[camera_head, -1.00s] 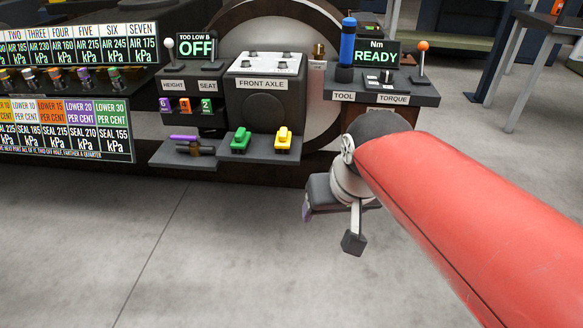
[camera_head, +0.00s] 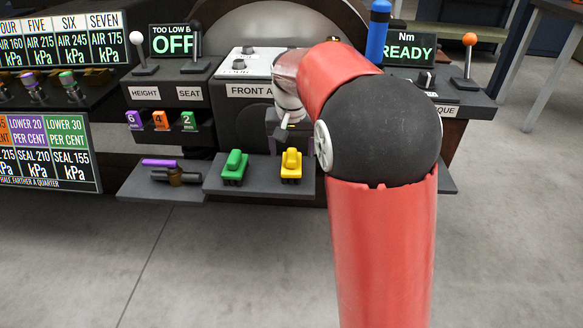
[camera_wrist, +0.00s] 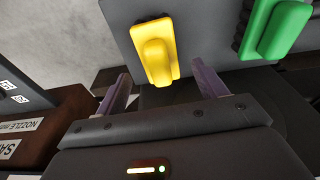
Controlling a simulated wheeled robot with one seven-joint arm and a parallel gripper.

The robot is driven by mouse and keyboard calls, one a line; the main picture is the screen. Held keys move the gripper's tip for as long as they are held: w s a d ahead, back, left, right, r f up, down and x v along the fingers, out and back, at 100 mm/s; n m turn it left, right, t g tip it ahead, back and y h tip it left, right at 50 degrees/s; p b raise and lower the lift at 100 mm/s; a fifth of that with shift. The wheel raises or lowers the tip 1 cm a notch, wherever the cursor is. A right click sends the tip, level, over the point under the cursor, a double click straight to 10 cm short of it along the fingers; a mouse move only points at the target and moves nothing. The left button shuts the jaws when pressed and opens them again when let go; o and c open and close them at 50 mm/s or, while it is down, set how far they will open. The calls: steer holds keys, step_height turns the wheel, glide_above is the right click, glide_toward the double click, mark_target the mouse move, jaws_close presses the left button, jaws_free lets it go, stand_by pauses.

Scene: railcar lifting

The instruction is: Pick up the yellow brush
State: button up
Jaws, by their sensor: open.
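The yellow brush (camera_head: 291,165) stands on the low grey shelf (camera_head: 262,187) below the front axle box, to the right of the green brush (camera_head: 235,167). In the wrist view the yellow brush (camera_wrist: 156,50) lies ahead of my gripper (camera_wrist: 160,82), roughly between the lines of its two fingers and apart from them. The fingers are spread wide with nothing between them. The green brush (camera_wrist: 280,28) shows at the upper right of the wrist view.
A purple-handled tool (camera_head: 175,176) lies on the shelf to the left. The front axle box (camera_head: 248,64) rises behind the brushes. The floor in front is clear.

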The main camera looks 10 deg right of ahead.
mark_target(291, 154)
step_height(291, 154, down, 4)
steer(key=shift+f+b, duration=0.2)
steer(key=shift+b, duration=0.2)
steer(key=shift+c, duration=0.3)
steer(key=c, duration=1.1)
steer(key=shift+o, duration=0.2)
steer(key=shift+r, duration=0.15)
step_height(291, 154, up, 20)
steer(key=p, duration=0.4)
